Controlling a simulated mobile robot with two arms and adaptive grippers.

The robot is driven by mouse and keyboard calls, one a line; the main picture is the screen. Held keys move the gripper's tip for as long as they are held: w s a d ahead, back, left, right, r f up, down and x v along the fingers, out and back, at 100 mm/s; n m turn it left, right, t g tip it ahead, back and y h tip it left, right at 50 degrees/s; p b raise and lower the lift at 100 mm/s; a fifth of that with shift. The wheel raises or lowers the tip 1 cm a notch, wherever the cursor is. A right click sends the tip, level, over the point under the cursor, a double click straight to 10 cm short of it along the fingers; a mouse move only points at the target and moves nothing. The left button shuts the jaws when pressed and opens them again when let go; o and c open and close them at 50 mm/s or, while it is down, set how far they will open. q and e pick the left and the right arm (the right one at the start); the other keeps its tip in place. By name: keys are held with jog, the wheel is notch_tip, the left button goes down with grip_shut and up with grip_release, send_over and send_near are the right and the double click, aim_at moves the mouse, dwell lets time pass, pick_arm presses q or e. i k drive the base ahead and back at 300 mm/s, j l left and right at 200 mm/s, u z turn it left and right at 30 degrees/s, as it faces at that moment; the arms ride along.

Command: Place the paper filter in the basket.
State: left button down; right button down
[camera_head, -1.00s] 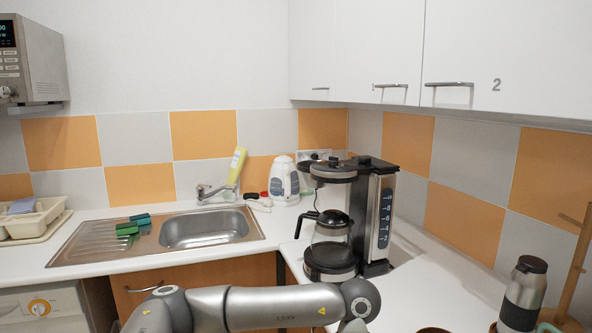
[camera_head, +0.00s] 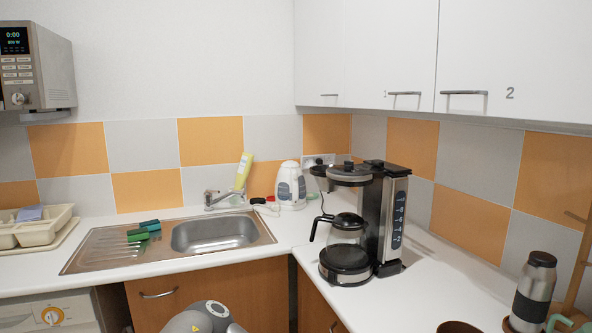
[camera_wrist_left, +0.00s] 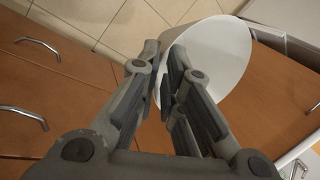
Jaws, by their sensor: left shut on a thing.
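The white paper filter (camera_wrist_left: 222,58) shows in the left wrist view as a pale, rounded sheet. My left gripper (camera_wrist_left: 164,58) is shut on its edge, and the sheet reaches out to the right of the fingers. In the head view the gripper and filter are out of sight. The coffee maker (camera_head: 390,225) stands on the corner counter with its glass carafe (camera_head: 346,242) in place. The round dark part (camera_head: 348,174) above the carafe is where a basket would sit; its inside is hidden. My right gripper is not in view.
The sink (camera_head: 213,232) is left of the coffee maker, with a white kettle (camera_head: 290,186) behind. A flask (camera_head: 532,290) stands at the right, near a brown round item (camera_head: 458,327). Wall cabinets (camera_head: 380,50) hang above. In the wrist view, wooden cabinet fronts (camera_wrist_left: 55,85) flank the gripper.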

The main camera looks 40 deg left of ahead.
aim_at(327, 189)
jog(key=j+u, duration=0.15)
jog(key=j, duration=0.5)
jog(key=j+u, duration=0.15)
jog(key=j, duration=0.45)
jog(key=i+j+u, duration=0.15)
jog(key=j, duration=0.5)
jog(key=i+j+u, duration=0.15)
jog(key=j, duration=0.45)
jog(key=k+j, duration=0.05)
jog(key=k, duration=0.05)
